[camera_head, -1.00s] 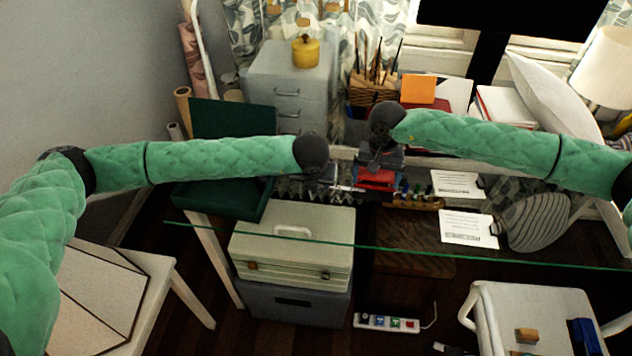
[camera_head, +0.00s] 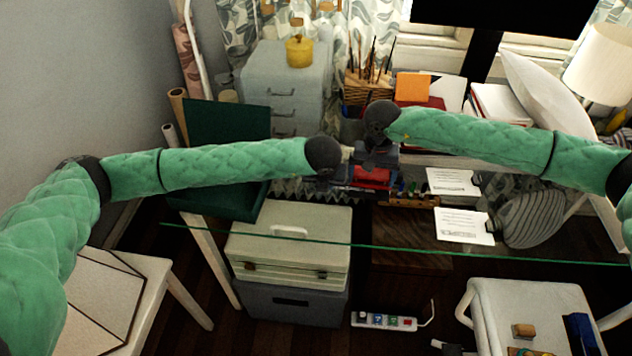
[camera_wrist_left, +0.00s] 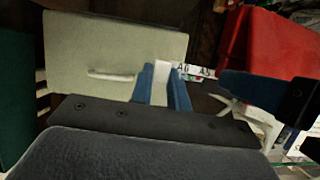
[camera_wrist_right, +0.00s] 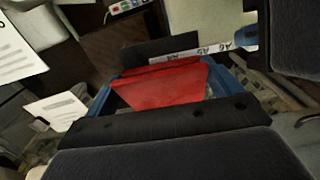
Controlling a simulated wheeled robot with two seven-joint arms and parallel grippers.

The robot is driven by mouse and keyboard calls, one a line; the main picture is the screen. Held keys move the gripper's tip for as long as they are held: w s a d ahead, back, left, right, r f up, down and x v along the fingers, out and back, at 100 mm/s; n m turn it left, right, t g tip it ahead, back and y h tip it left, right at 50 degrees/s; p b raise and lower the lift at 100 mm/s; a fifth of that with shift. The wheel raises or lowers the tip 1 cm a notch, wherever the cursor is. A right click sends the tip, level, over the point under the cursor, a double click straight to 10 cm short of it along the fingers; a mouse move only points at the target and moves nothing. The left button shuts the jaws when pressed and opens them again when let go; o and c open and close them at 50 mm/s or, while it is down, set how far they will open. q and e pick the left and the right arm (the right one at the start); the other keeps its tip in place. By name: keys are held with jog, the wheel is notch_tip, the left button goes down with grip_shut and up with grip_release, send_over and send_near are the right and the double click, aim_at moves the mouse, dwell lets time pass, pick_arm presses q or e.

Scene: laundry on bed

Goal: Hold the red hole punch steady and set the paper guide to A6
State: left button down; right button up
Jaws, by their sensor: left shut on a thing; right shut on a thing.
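The red hole punch (camera_head: 372,176) sits on the glass desk; in the right wrist view its red body (camera_wrist_right: 165,88) lies between the blue fingers of my right gripper (camera_wrist_right: 160,76), shut on it. A white paper guide strip (camera_wrist_right: 200,51) with size marks, A6 and A5 among them, sticks out from the punch towards my left gripper. My left gripper (camera_wrist_left: 162,76) is shut on a white piece (camera_wrist_left: 162,70) at the strip's outer end, with A6 the nearest readable mark. In the head view the wrists largely hide the guide. The exact setting cannot be read.
A dark green open box (camera_head: 225,203) stands left of the punch. Printed white cards (camera_head: 463,226) and a striped grey object (camera_head: 535,218) lie to the right. A cream case (camera_head: 290,250) stands below the glass edge. A grey drawer unit (camera_head: 285,95) stands behind.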

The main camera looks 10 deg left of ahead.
pick_arm(q)
jog(key=c, duration=1.3)
grip_release()
jog(key=v, duration=1.2)
